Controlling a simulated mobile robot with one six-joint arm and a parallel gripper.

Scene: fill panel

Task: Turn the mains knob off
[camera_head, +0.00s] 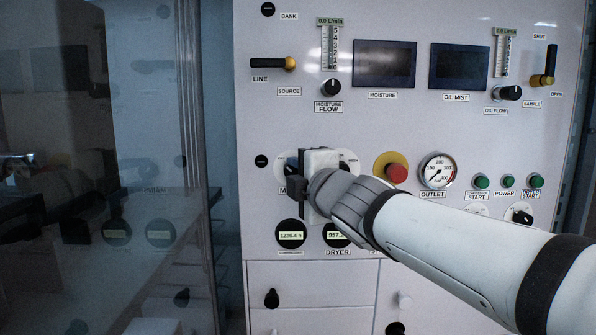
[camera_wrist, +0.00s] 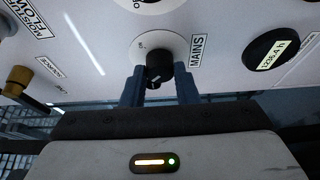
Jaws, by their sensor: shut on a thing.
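The mains knob (camera_wrist: 158,66) is a black round knob on a pale round plate, with the MAINS label (camera_wrist: 198,51) beside it in the wrist view. My gripper (camera_wrist: 160,84) has its two dark fingers on either side of the knob and is shut on it. In the head view my gripper (camera_head: 303,168) is against the panel (camera_head: 350,130) left of the red button. There it hides the knob and most of its label. A small mark shows on the knob's face, but I cannot tell which setting it points to.
A red emergency button (camera_head: 397,172) on a yellow base and the outlet gauge (camera_head: 438,171) lie to the right. Two hour counters, one of them the left counter (camera_head: 291,235), sit just below. The source lever (camera_head: 290,64) and moisture flow knob (camera_head: 331,88) are above.

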